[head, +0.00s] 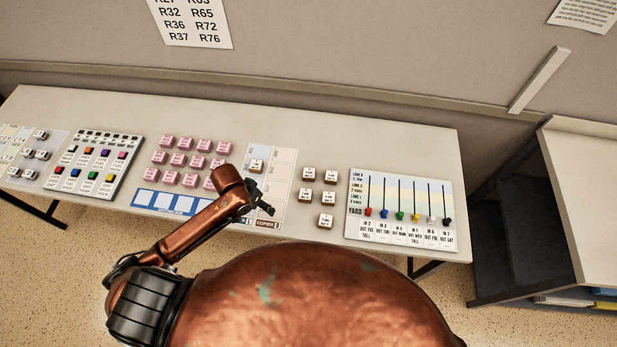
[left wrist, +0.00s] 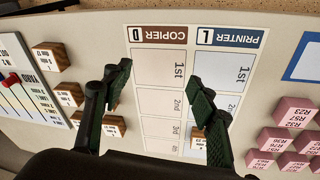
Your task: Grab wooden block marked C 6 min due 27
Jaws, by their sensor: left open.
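Several small wooden blocks with white labelled tops (head: 308,173) stand on the table between the printer/copier board (head: 281,185) and the yard slider board. They also show at the left of the left wrist view (left wrist: 50,60). The labels are too small for me to tell which is C 6 min due 27. One more wooden block (head: 257,165) stands on the board's printer side; in the left wrist view (left wrist: 198,134) a finger partly covers it. My left gripper (head: 264,199) is open and empty above the board, left of the block group. My right gripper is out of view.
The yard slider board (head: 352,190) lies right of the blocks. Pink blocks (head: 184,144) stand in rows to the left, with a blue-bordered strip (head: 138,198) in front. A coloured button panel (head: 104,147) lies farther left. The table (head: 340,128) is bare behind the blocks.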

